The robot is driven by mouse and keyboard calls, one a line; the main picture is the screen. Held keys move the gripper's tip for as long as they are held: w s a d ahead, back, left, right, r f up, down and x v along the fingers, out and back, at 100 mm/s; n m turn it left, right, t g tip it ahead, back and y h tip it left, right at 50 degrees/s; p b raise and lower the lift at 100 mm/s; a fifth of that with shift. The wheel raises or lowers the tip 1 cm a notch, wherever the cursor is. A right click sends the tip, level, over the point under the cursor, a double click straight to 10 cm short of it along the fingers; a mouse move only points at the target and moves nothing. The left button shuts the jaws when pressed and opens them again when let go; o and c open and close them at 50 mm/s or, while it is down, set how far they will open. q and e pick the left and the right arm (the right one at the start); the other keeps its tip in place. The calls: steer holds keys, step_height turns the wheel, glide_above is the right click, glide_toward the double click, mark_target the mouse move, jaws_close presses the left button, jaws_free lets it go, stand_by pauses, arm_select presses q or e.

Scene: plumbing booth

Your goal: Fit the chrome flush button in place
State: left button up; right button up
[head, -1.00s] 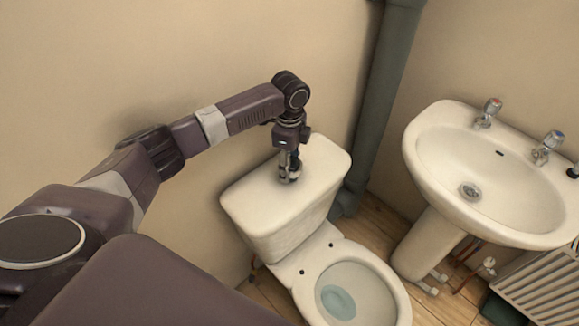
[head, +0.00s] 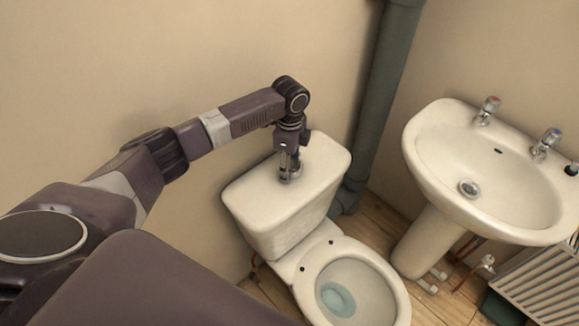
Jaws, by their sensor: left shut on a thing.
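My left gripper (head: 290,169) points straight down onto the middle of the toilet cistern lid (head: 323,166). It is shut on the chrome flush button (head: 289,179), of which only a small part shows between the fingertips at the lid's surface. The hole in the lid is hidden under the gripper and the button, so I cannot tell how the button sits in it. My right gripper is not in view.
The toilet bowl (head: 392,287) is open below the cistern. A grey-green pipe (head: 375,110) runs down the wall just right of the cistern. A washbasin (head: 432,150) with two taps and a radiator (head: 545,283) stand at the right.

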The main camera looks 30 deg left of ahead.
arm_select(q)
steer(key=shift+s+d+f, duration=0.1)
steer(key=shift+s+f, duration=0.2)
steer(key=shift+f, duration=0.3)
steer(key=shift+s+d+f, duration=0.1)
steer(key=shift+s+f, duration=0.15)
steer(key=shift+f, duration=0.3)
steer(key=shift+c, duration=0.2)
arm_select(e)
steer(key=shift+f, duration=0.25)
arm_select(q)
steer(key=o, duration=1.6)
steer(key=shift+w+f, duration=0.5)
steer(key=shift+w, duration=0.1)
steer(key=shift+c, duration=0.2)
steer(key=shift+w+a, duration=0.1)
steer(key=shift+r, duration=0.25)
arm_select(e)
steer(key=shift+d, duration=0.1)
arm_select(q)
steer(key=shift+r, duration=0.15)
step_height(320, 180, up, 12)
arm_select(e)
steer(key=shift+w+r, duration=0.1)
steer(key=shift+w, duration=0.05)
